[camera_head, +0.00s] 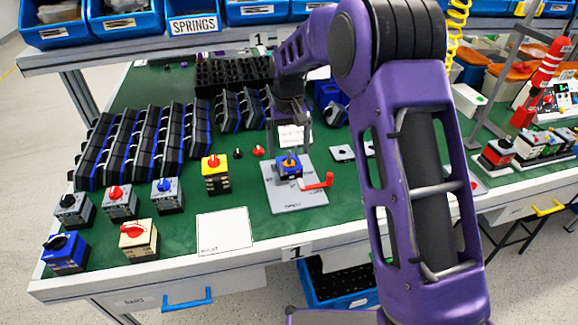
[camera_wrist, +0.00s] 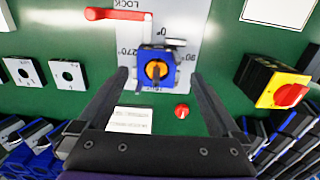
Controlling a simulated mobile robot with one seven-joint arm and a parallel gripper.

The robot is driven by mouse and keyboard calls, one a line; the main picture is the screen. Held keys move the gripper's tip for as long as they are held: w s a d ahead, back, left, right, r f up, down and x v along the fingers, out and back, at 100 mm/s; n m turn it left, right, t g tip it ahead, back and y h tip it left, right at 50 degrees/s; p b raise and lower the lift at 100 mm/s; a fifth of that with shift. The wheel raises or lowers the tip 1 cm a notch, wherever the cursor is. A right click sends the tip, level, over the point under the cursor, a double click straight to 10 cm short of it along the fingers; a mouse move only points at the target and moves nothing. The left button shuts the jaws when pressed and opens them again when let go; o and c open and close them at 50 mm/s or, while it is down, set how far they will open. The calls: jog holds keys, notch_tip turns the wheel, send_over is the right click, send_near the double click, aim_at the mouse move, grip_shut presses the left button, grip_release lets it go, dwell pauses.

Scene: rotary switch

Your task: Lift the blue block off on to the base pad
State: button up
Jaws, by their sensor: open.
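The blue block (camera_head: 289,171), with an orange and black knob on top, sits on the grey plate (camera_head: 300,197) with angle marks. In the wrist view, the blue block (camera_wrist: 159,86) lies between and beyond my fingertips. My gripper (camera_head: 288,150) is open above the block, a finger on either side; the wrist view shows my gripper (camera_wrist: 160,75) empty. A red lever (camera_head: 318,182) marked LOCK in the wrist view (camera_wrist: 118,14) is beside the block. A white pad (camera_head: 224,230), likely the base pad, lies front-left; its print is unreadable. It also shows in the wrist view (camera_wrist: 280,10).
A yellow switch block (camera_head: 216,183) with a red knob stands left of the plate. Several other switch blocks and black racks (camera_head: 130,150) fill the left side. A loose red knob (camera_head: 258,150) lies behind the plate. Green table is clear around the white pad.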

aim_at(290, 165)
jog(key=f, duration=0.2)
jog(key=f+b, duration=0.1)
jog(key=f, duration=0.2)
jog(key=shift+w+d+f, duration=0.15)
jog(key=shift+d, duration=0.05)
jog(key=c, duration=1.4)
